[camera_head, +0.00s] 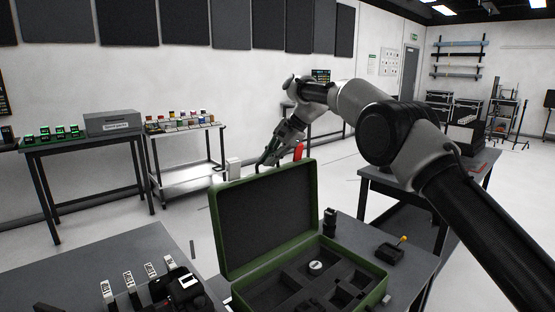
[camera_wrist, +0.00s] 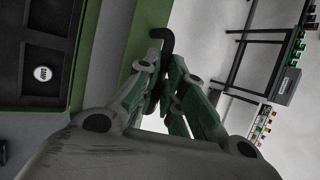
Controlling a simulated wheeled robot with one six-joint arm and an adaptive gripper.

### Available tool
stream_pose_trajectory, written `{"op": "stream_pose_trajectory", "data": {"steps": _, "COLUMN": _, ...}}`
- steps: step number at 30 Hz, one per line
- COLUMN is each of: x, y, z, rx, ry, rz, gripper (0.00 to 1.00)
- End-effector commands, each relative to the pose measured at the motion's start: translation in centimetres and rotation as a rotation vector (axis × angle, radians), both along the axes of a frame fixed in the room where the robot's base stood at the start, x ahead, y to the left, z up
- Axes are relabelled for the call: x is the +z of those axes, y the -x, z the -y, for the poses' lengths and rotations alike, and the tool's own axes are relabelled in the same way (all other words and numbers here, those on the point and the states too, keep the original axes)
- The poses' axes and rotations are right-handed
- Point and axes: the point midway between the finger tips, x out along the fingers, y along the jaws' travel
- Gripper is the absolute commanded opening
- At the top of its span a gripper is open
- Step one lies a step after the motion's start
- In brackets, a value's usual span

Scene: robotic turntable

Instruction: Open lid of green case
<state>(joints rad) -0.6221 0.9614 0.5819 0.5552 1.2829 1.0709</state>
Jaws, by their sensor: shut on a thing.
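The green case (camera_head: 357,262) stands on a dark table with its lid (camera_head: 262,212) raised, standing roughly upright at the back. The lid's dark inner lining and the case's dark compartments show in the head view. My gripper (camera_head: 266,161) is at the lid's top edge, partly hidden behind it. In the wrist view, my gripper (camera_wrist: 163,72) has its fingers closed together on a black curved handle (camera_wrist: 166,38) at the lid's green edge. A round white item (camera_head: 316,265) sits in a case compartment and also shows in the wrist view (camera_wrist: 42,73).
A small black device (camera_head: 389,251) with an orange knob and a black cylinder (camera_head: 330,216) stand right of the lid. A side table (camera_head: 82,142) and a cart (camera_head: 187,128) stand further back; open floor lies between.

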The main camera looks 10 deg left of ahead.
Motion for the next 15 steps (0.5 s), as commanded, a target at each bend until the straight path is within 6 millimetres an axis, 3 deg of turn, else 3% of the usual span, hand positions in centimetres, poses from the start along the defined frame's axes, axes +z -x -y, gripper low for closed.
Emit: {"op": "stream_pose_trajectory", "data": {"steps": 15, "x": 0.0, "y": -0.1, "z": -1.4, "rx": -0.001, "ry": 0.034, "rz": -0.024, "gripper": 0.0}}
